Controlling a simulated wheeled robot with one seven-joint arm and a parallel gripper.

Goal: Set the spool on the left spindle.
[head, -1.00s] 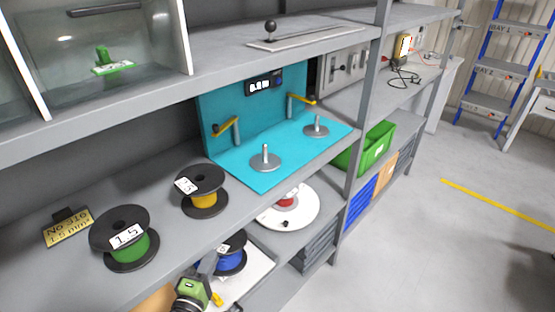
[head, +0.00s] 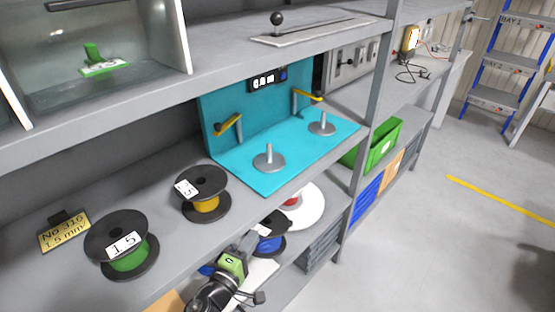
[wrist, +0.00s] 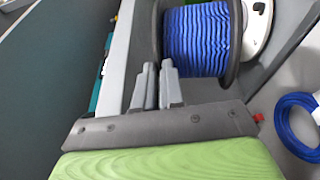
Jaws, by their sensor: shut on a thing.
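The blue spool (head: 269,244) has black flanges and blue windings. It also fills the top of the wrist view (wrist: 195,42). My gripper (head: 247,243) is shut on the spool's near flange; its fingers (wrist: 160,84) pinch the rim in the wrist view. The spool is in front of the shelf edge, lower than the turquoise stand in the picture. The left spindle (head: 268,160) is an upright grey peg on a round disc, and it is empty. The right spindle (head: 321,126) is also empty.
A green spool (head: 128,259) and a yellow spool (head: 206,204) stand on the shelf left of the turquoise stand (head: 290,150). The upper shelf (head: 230,70) overhangs.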

